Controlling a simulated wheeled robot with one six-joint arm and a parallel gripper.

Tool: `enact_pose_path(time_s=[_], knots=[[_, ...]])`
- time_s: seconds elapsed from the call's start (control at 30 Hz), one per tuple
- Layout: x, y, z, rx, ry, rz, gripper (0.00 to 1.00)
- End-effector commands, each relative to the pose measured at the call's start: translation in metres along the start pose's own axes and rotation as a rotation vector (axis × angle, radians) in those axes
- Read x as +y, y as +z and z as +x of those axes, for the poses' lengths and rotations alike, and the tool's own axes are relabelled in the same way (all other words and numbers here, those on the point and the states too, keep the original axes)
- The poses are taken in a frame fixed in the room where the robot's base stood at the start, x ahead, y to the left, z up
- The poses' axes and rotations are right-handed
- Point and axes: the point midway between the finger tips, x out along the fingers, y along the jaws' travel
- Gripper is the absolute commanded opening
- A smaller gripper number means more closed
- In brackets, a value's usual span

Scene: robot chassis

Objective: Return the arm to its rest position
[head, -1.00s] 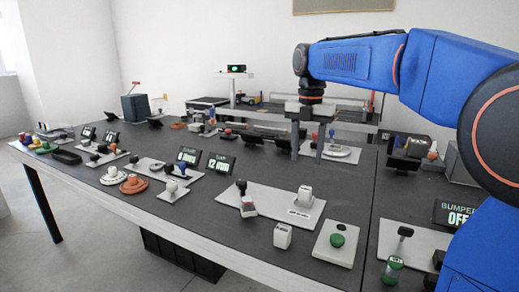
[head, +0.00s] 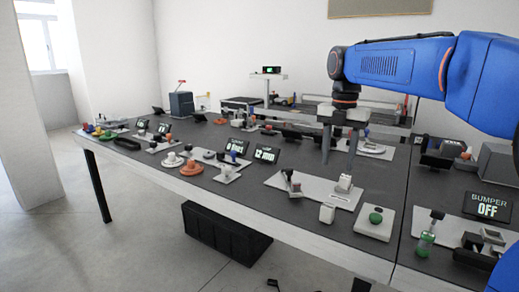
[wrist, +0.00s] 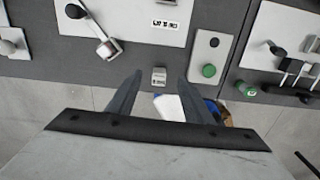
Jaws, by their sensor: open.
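My blue arm (head: 400,62) reaches in from the right side of the head view. My gripper (head: 338,155) hangs fingers down above the dark table (head: 225,198), with a gap between its two grey fingers. In the wrist view my gripper (wrist: 157,95) is open and empty, its fingers spread apart. A small white block (wrist: 159,75) appears between and beyond the fingertips, and I see no contact with it. The same block stands near the table's front edge in the head view (head: 327,213).
A plate with a green button (head: 375,218) lies right of the block. A panel reading BUMPER OFF (head: 487,207) stands at the right. Several small devices and displays crowd the table's left half. A black crate (head: 227,234) sits on the floor beneath.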

Motion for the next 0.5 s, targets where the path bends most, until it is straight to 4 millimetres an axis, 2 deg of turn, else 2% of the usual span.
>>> enact_pose_path(time_s=[0.27,0.5], knots=[[-0.017,-0.011,0.004,-0.017,0.018,0.145,0.46],[-0.038,-0.028,0.011,-0.035,0.044,0.345,0.46]])
